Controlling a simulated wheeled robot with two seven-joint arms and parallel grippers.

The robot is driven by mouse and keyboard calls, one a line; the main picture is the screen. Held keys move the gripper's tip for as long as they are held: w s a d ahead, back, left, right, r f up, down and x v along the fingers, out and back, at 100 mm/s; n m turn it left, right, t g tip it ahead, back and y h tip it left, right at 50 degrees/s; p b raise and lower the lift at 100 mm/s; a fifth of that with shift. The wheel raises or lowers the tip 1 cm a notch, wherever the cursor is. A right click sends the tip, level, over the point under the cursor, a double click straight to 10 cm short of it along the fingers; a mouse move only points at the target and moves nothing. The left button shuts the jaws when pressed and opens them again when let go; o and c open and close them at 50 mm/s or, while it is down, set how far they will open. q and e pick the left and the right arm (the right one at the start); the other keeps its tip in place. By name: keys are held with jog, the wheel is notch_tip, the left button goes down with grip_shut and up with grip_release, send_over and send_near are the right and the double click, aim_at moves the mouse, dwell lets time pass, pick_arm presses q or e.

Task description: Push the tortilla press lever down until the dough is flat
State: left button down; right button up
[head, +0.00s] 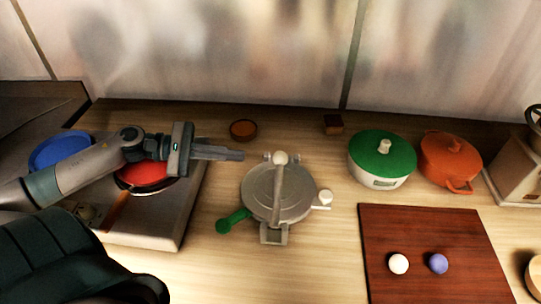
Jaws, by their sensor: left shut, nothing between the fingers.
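The grey metal tortilla press (257,191) stands near the middle of the wooden counter, with its round plates together as far as I can see. Its lever (278,190) stands over the plate and has a pale ball knob (280,158) at its end. No dough shows at the press; its inside is hidden. My left gripper (242,155) is shut and empty. It points right, just left of the knob and apart from it in the picture. My right gripper is not in view.
A stove with a red pan (146,172) lies under my left arm. A small brown bowl (243,130) is behind the press. A green-lidded pot (382,153) and an orange pot (449,157) stand right. A red-brown board (435,225) holds a white ball (398,264) and a purple ball (438,263).

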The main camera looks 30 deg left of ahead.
pick_arm(q)
jog(key=p+x, duration=0.3)
jog(key=x, duration=0.5)
jog(key=shift+w+d+r, duration=0.1)
jog(key=shift+r, duration=0.05)
jog(key=shift+p+x, duration=0.3)
jog(key=shift+x, duration=0.55)
jog(key=shift+b, duration=0.6)
jog(key=shift+s+r, duration=0.25)
jog(key=shift+s, duration=0.05)
jog(key=shift+r, duration=0.3)
jog(key=shift+s, duration=0.1)
